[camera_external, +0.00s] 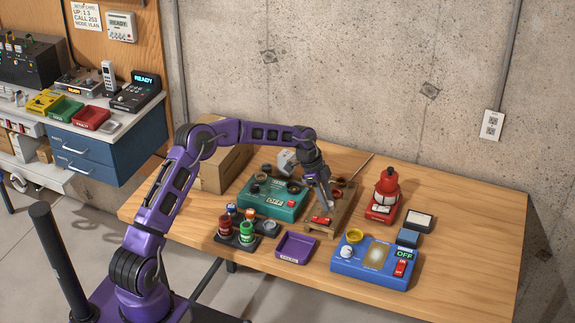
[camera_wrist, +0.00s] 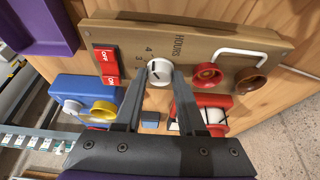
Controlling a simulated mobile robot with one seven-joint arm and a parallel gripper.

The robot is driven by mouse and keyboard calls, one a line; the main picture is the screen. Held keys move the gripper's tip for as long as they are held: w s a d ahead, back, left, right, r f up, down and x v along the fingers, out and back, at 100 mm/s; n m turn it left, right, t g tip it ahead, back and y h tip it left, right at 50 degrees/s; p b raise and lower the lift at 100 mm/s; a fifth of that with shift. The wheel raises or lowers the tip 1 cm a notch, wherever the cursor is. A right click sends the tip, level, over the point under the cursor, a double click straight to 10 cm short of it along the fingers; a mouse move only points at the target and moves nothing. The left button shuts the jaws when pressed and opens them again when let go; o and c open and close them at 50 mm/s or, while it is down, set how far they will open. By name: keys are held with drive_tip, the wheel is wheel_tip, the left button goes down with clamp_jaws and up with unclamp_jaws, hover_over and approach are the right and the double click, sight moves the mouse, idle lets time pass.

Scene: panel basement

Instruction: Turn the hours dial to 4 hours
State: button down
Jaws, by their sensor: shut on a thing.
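The hours dial (camera_wrist: 159,71) is a white knob on a brown wooden panel (camera_wrist: 200,40), under the word HOURS. The numerals 3 and 4 show to its upper left in the wrist view; the other marks are hidden. A dark pointer line shows on the knob, but I cannot tell which numeral it meets. My gripper (camera_wrist: 159,78) is shut on the knob, one finger on each side. In the external view my gripper (camera_external: 326,205) reaches down onto the wooden panel (camera_external: 317,226), and it hides the dial there.

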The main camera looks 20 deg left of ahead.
drive_tip(key=c, duration=0.5)
unclamp_jaws()
drive_tip(key=v, duration=1.7)
drive_tip(key=shift+r+p, duration=0.25)
drive_tip(key=shift+p, duration=0.1)
